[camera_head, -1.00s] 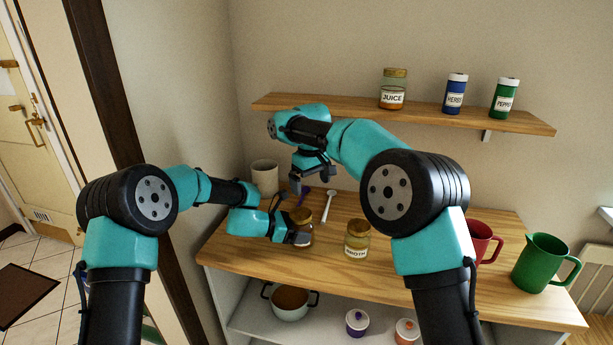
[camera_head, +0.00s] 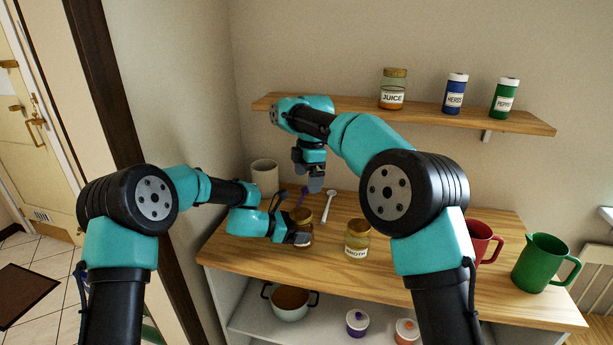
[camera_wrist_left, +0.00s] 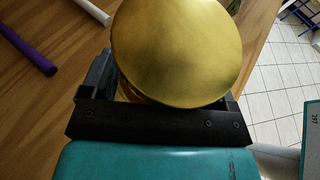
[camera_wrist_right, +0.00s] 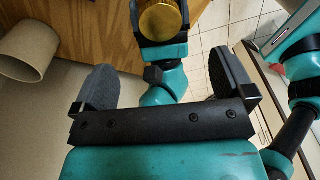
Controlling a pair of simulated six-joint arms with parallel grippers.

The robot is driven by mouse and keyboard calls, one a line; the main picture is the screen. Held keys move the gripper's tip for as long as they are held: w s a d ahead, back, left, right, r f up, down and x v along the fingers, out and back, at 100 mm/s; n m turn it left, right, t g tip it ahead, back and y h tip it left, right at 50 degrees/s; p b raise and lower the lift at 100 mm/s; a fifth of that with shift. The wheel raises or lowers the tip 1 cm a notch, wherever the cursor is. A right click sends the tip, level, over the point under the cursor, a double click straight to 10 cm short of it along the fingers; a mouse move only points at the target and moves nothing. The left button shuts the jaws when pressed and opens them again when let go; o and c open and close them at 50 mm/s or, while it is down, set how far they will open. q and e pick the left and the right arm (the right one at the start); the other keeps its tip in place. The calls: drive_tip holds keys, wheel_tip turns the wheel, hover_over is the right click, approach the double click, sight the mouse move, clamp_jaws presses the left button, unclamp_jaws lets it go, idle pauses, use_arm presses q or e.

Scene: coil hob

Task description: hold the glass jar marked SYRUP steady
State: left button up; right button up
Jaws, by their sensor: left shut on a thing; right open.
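A glass jar with a gold lid (camera_head: 301,215) stands on the wooden counter. My left gripper (camera_head: 292,237) is shut on this jar from the left and covers much of its front. I see no label on it, so I cannot read whether it says SYRUP. In the left wrist view the round gold lid (camera_wrist_left: 177,50) sits above my fingers and hides the glass. My right gripper (camera_head: 309,174) is open and empty, above and behind the jar. In the right wrist view its fingers are wide apart and the gold lid (camera_wrist_right: 162,19) lies beyond them.
A jar marked BROTH (camera_head: 357,240) stands right of the held jar. A white spoon (camera_head: 328,207), a purple-handled utensil (camera_wrist_left: 27,48) and a beige crock (camera_head: 265,178) are behind. Red (camera_head: 480,243) and green (camera_head: 541,263) jugs stand at right. A wall shelf (camera_head: 430,117) holds JUICE and shakers.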

sight(302, 213)
drive_tip(key=shift+s+a+r+n, duration=0.15)
drive_tip(key=shift+a+n, duration=0.05)
drive_tip(key=shift+n, duration=0.9)
drive_tip(key=f, duration=0.8)
drive_tip(key=a+f, duration=0.1)
drive_tip(key=f, duration=0.3)
drive_tip(key=shift+s+a, duration=0.1)
drive_tip(key=shift+s, duration=0.25)
drive_tip(key=c, duration=1.1)
drive_tip(key=o, duration=1)
drive_tip(key=shift+r, duration=0.1)
